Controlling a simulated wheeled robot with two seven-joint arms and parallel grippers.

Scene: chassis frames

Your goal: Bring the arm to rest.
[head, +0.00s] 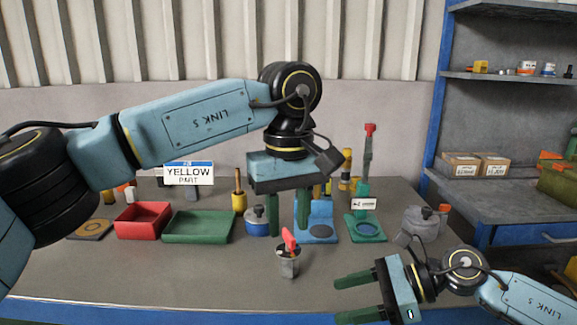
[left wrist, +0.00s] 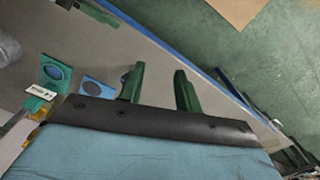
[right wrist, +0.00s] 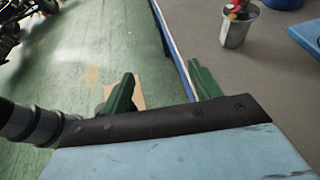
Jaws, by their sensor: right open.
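My left arm reaches across the head view from the left. Its gripper (head: 288,216) hangs above the workbench (head: 190,275) with two green fingers pointing down. In the left wrist view the fingers (left wrist: 158,88) are apart with nothing between them. My right gripper (head: 345,300) is low at the bench's front edge, its fingers pointing left. In the right wrist view its fingers (right wrist: 160,88) are apart and empty, over the bench edge and green floor.
A metal cup (head: 289,268) with a red-topped item stands near both grippers. A red tray (head: 143,222), a green tray (head: 198,227), a blue plate (head: 322,236), a green plate (head: 366,231) and a grey pot (head: 421,220) stand behind. The front left bench is clear.

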